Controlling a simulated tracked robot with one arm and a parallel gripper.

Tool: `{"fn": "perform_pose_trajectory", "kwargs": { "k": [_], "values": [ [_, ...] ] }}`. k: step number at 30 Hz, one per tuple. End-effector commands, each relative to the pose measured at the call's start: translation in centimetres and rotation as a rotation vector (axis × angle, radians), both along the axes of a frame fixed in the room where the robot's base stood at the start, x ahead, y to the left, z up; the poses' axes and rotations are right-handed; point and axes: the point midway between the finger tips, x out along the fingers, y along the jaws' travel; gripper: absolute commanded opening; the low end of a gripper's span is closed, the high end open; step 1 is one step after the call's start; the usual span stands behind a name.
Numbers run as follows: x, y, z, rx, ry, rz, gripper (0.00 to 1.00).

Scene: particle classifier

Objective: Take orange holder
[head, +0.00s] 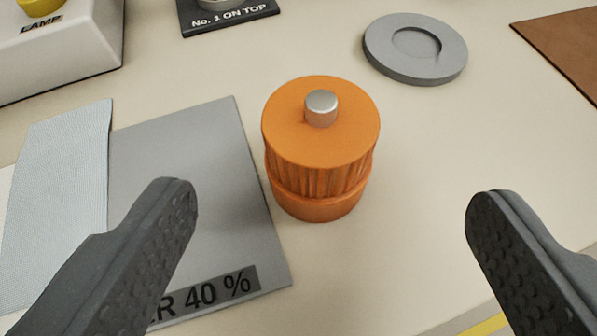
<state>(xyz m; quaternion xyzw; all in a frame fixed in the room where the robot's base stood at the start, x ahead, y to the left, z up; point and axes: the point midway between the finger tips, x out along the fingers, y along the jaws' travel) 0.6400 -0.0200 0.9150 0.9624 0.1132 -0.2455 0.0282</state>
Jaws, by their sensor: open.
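The orange holder (318,155) is a short ribbed cylinder with a flat top and a small silver knob (321,108) in its middle. It stands upright on the pale table, just right of a grey plate. My gripper (330,200) is open and empty. Its two dark fingers show at the lower left and lower right, with the holder between and beyond them in the picture. Neither finger appears to touch the holder.
The grey plate (190,190) carries a partly hidden label reading "40 %". A pale textured sheet (58,200) lies at left. A white lamp box (60,50), a dark "No. 1 ON TOP" base (228,17), a grey recessed disc (440,65) and a brown panel (570,45) lie behind. Table right of the holder is clear.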

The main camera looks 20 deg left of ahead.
Motion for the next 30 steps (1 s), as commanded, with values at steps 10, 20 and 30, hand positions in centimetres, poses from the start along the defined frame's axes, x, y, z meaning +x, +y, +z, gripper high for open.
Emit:
{"fn": "perform_pose_trajectory", "kwargs": {
  "k": [10, 20, 30],
  "values": [
    [4.4, 1.2, -2.7, -0.001, 0.004, 0.002, 0.79],
    [6.0, 1.6, -3.4, -0.002, 0.000, 0.001, 0.79],
    [8.9, 2.7, -5.9, -0.001, 0.000, 0.003, 0.79]
  ]
}}
